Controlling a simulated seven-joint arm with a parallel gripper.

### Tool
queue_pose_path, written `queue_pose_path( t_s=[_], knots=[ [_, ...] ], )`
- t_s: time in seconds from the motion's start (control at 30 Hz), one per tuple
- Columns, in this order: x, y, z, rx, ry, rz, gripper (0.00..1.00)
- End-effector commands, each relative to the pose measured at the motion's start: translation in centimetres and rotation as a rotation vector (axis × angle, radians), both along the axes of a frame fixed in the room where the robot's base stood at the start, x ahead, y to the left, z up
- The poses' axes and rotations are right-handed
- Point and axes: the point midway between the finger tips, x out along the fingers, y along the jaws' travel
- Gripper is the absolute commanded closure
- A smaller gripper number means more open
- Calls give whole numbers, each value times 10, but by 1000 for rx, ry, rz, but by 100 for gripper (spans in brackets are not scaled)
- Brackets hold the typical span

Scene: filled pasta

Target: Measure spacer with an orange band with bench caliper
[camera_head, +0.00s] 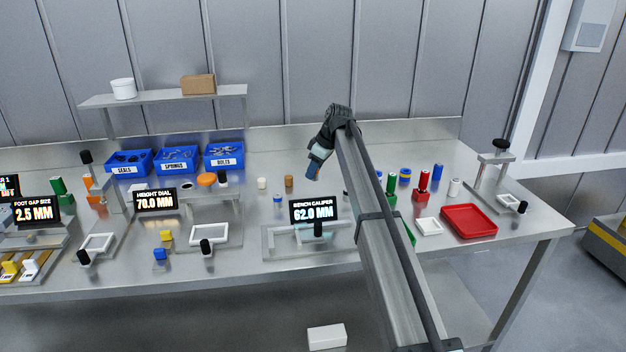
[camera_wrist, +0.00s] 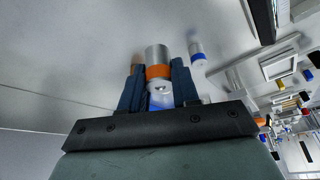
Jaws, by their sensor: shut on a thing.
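The spacer with an orange band (camera_wrist: 158,56) is a silver cylinder between the two dark blue fingers of my gripper (camera_wrist: 157,84) in the wrist view. My gripper is shut on it.
A blue-banded silver piece (camera_wrist: 197,51) stands close by in the wrist view. A red tray (camera_head: 469,221) and white square dish (camera_head: 428,227) lie at right. The height dial display (camera_head: 155,201) is at left. Blue bins (camera_head: 178,160) line the back; several small cylinders stand around.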

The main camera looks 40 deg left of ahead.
Motion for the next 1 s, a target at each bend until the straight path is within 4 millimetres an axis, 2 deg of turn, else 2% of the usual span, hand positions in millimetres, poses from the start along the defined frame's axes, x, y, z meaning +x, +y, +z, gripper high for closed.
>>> queue_pose_path(
  t_s=[0.17, 0.27, 0.6, 1.0],
  knots=[
    [12, -37, 6, -4, -1, -60, 100],
    [23, -72, 6, -7, -1, -120, 100],
    [53, -205, 8, -16, 0, -358, 100],
    [62, -364, 7, -21, 2, -655, 100]
  ],
)
